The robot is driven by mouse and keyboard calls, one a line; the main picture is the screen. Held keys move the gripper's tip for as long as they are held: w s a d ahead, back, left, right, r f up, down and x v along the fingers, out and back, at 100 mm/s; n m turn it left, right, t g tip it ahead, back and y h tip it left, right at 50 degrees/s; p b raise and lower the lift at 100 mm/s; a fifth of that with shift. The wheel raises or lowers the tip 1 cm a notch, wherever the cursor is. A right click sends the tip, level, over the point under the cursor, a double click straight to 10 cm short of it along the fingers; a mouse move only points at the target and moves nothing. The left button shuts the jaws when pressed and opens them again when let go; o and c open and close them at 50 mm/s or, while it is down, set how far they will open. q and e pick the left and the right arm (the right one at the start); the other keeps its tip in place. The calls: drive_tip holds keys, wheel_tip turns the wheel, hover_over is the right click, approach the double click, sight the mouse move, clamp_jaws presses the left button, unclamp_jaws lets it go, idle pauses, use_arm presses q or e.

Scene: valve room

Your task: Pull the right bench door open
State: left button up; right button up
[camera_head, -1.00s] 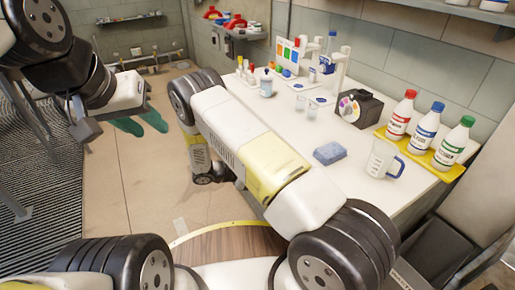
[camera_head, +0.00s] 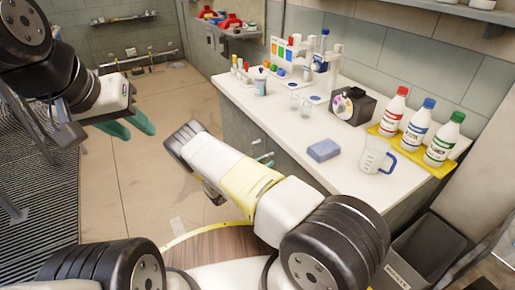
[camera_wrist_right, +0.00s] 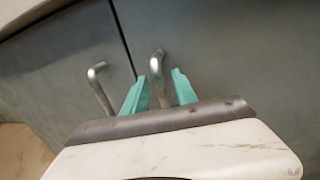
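The right bench door (camera_wrist_right: 240,60) is a grey panel to the right of a dark seam in the right wrist view. It looks closed and carries a bent metal handle (camera_wrist_right: 157,66). The left bench door (camera_wrist_right: 60,65) has a similar handle (camera_wrist_right: 97,82). My right gripper (camera_wrist_right: 160,80) is open, with its teal fingers on either side of the right door's handle and gaps visible. In the head view my right gripper (camera_head: 264,160) is mostly hidden by my arm, beside the bench front. My left gripper (camera_head: 133,128) is open and empty over the floor at the left.
The white bench top (camera_head: 290,125) holds a blue sponge (camera_head: 323,150), a measuring jug (camera_head: 374,157), bottles on a yellow tray (camera_head: 382,132) and glassware. A dark bin (camera_head: 425,250) stands at the bench's near end. The floor (camera_head: 140,190) left of the bench is clear.

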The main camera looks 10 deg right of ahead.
drive_tip(key=shift+w+d, duration=0.15)
drive_tip(key=shift+d, duration=0.1)
clamp_jaws()
idle(1.4)
